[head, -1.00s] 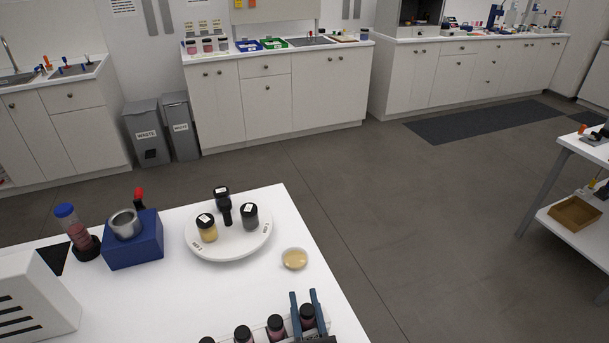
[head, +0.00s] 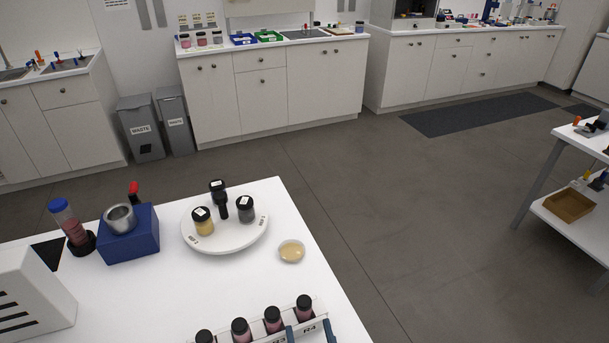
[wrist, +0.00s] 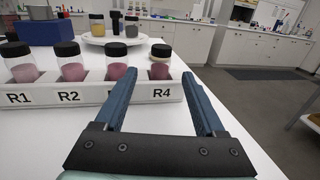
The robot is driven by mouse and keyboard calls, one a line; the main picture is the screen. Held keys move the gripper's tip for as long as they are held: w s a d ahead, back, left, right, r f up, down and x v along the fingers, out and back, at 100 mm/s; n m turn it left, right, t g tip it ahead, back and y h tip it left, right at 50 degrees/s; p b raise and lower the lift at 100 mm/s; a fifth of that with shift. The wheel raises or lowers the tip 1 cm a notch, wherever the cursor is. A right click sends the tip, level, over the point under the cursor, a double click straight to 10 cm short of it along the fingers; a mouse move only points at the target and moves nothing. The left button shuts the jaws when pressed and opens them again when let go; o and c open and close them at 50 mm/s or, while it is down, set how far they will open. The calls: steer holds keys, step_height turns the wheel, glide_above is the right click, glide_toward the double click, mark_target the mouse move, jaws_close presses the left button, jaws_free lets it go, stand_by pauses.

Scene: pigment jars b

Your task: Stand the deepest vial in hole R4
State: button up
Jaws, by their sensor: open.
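A white rack (wrist: 110,94) with holes labelled R1, R2 and R4 holds several black-capped glass vials of pink powder. The third label is mostly hidden by my left finger. The R4 vial (wrist: 160,66) stands upright in its hole; it also shows in the head view (head: 304,308). The third vial (wrist: 117,68), R2 vial (wrist: 69,68) and R1 vial (wrist: 20,68) stand to its left. The pinks look close; I cannot surely tell which is deepest. My gripper (wrist: 158,76) is open and empty, its fingers in front of the rack's R4 end, apart from the vial.
A white round tray (head: 232,240) with several dark-capped jars stands behind the rack. A shallow dish of tan powder (head: 291,251) lies right of it. A blue block with a metal cup (head: 130,246) and a blue-capped tube (head: 68,222) stand left. The table's right edge is near the rack.

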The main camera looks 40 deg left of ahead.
steer(key=v, duration=0.4)
steer(key=shift+d, duration=0.15)
stand_by(0.4)
